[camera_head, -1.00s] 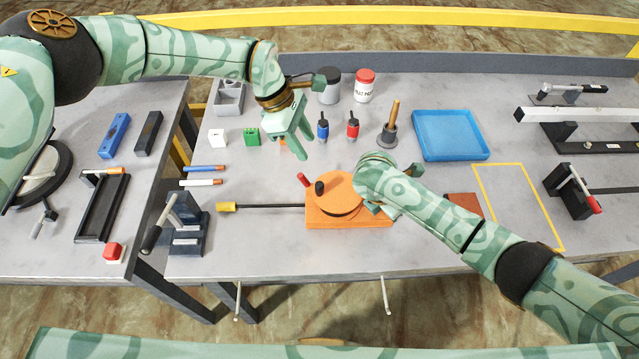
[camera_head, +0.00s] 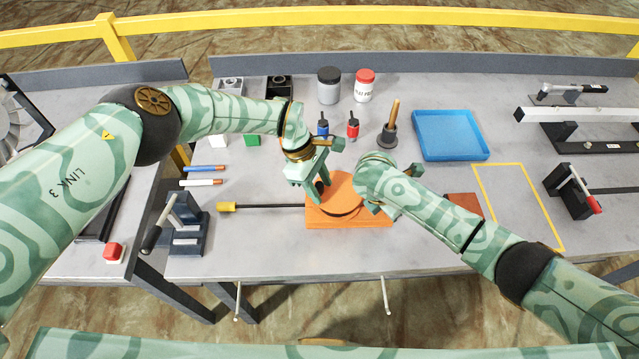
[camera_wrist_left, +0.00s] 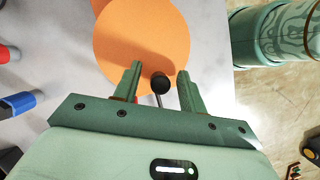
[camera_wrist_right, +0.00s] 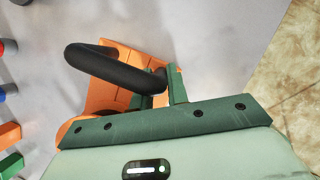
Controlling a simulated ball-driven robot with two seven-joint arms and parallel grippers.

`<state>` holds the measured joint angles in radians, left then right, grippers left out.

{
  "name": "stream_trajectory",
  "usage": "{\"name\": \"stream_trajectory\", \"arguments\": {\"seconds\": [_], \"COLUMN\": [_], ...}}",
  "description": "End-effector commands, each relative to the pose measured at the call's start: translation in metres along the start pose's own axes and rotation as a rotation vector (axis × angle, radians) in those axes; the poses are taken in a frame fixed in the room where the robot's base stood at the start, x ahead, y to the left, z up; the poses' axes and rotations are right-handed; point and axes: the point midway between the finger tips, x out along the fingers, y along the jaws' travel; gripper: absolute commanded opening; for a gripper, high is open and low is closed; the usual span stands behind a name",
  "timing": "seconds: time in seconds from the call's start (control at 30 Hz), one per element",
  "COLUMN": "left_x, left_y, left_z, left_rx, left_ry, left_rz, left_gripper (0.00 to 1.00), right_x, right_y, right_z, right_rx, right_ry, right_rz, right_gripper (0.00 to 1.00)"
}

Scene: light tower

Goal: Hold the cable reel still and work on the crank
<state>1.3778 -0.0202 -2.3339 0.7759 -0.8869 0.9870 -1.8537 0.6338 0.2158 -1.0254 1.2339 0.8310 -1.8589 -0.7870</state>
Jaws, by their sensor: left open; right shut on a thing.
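The cable reel, an orange base (camera_head: 348,217) with a round orange disc (camera_head: 343,190), sits near the front middle of the table. The crank's black ball knob (camera_wrist_left: 160,83) stands on a thin rod. My left gripper (camera_wrist_left: 160,70) is open, with its fingers on either side of the knob, beside the orange disc (camera_wrist_left: 140,45). It also shows in the head view (camera_head: 306,194), over the reel's left side, hiding part of it. My right gripper (camera_wrist_right: 160,92) is shut on a black handle (camera_wrist_right: 110,65) at the reel's right side; the grip is partly hidden.
A black rod with a yellow end (camera_head: 227,207) reaches left from the reel. A dark clamp-like stand (camera_head: 183,225) is at the front left. A blue tray (camera_head: 450,135), a grey jar (camera_head: 328,85) and a red-lidded jar (camera_head: 364,85) stand behind. A yellow outlined area (camera_head: 515,205) is clear.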

Motion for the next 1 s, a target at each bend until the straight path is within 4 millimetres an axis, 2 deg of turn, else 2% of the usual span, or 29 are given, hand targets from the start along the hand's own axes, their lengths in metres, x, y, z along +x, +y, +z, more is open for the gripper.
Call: {"name": "stream_trajectory", "arguments": {"seconds": [0.2,0.23,0.37,0.77,1.0], "left_x": [0.0003,0.0002,0.0001,0.0003,0.0017], "left_y": [0.0002,0.0002,0.0002,-0.0011,-0.0054], "left_z": [-0.0001,-0.0002,-0.0001,0.0,0.0025], "left_rx": [0.0,0.0,0.0,-0.034,-0.13], "left_ry": [0.0,0.0,0.0,0.003,0.002], "left_rz": [0.001,0.001,0.001,0.014,0.051], "left_gripper": [0.42,0.36,0.0,0.0,0.0], "right_x": [-0.0002,-0.0002,-0.0002,-0.0003,-0.0003], "right_y": [0.0002,0.0002,0.0002,0.0002,0.0002], "right_z": [0.0005,0.0005,0.0005,0.0004,0.0004], "right_rx": [0.0,0.0,0.0,0.0,0.0], "right_ry": [-0.001,-0.001,-0.001,-0.001,-0.001], "right_rz": [0.0,0.0,0.0,0.0,0.0], "right_gripper": [0.0,0.0,0.0,0.0,0.0]}}
